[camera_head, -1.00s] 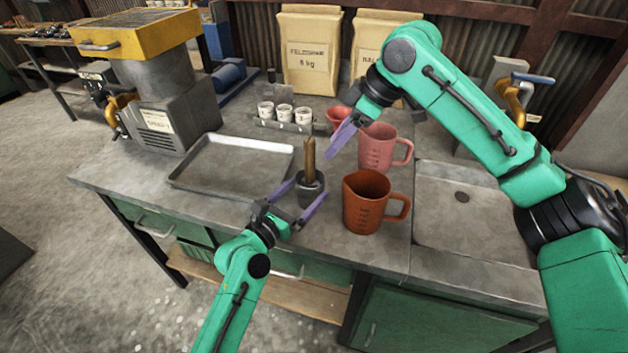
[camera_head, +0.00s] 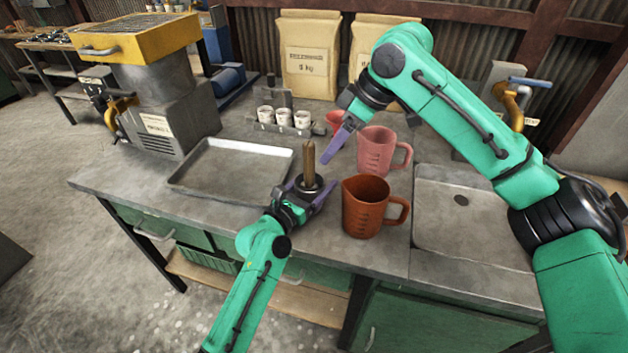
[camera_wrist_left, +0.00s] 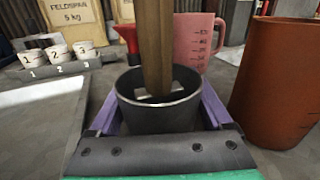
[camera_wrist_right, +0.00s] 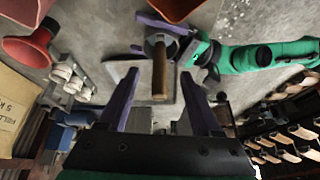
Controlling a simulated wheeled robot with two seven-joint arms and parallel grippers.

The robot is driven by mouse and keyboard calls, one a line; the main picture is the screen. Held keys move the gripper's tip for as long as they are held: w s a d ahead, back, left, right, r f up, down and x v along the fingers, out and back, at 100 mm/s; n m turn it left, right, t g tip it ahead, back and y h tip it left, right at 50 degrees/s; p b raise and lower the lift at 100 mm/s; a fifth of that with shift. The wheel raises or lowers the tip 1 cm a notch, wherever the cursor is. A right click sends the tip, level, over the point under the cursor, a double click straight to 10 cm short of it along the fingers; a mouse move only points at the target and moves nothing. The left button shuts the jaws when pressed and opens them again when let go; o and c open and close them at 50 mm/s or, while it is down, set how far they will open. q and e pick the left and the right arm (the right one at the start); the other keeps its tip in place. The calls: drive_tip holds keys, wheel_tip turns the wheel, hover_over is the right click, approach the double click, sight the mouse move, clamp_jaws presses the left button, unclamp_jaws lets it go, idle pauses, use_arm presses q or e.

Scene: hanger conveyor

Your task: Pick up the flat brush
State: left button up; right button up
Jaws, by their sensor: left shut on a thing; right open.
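The flat brush (camera_head: 309,160) shows as a wooden handle standing upright in a dark grey cup; its bristles are hidden inside. In the left wrist view the handle (camera_wrist_left: 154,50) rises from the cup (camera_wrist_left: 158,118). My left gripper (camera_head: 311,193) is shut on the cup, one purple finger on each side. My right gripper (camera_head: 335,143) is open and empty, above and to the right of the handle. In the right wrist view the handle (camera_wrist_right: 159,75) lies between and beyond the open fingers, apart from them.
An orange-brown jug (camera_head: 366,212) stands just right of the cup, with a pink jug (camera_head: 376,152) behind it. A metal tray (camera_head: 190,188) lies to the left. Numbered small cups (camera_head: 283,117) and a red funnel (camera_head: 335,117) stand behind. A sink (camera_head: 462,222) is at right.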

sight(310, 163)
drive_tip(key=a+m+h, duration=0.1)
drive_tip(key=m, duration=0.1)
drive_tip(key=a+r+m+h, duration=0.1)
drive_tip(key=m, duration=0.2)
drive_tip(key=a+m+t+h, duration=0.1)
drive_tip(key=m, duration=0.1)
drive_tip(key=shift+s+a+r, duration=0.15)
drive_tip(key=shift+s+a, duration=0.2)
drive_tip(key=w+f+m+h, duration=0.1)
drive_tip(key=f+m, duration=0.1)
drive_tip(key=f, duration=0.1)
drive_tip(key=w+f+m+t+h, duration=0.1)
drive_tip(key=f+m, duration=0.1)
drive_tip(key=m, duration=0.1)
drive_tip(key=w+a+f+m, duration=0.1)
drive_tip(key=f+m, duration=0.2)
drive_tip(key=shift+w+a+f+t+h, duration=0.1)
drive_tip(key=shift+w+f+t+h, duration=0.2)
drive_tip(key=shift+w+t+h, duration=0.1)
clamp_jaws()
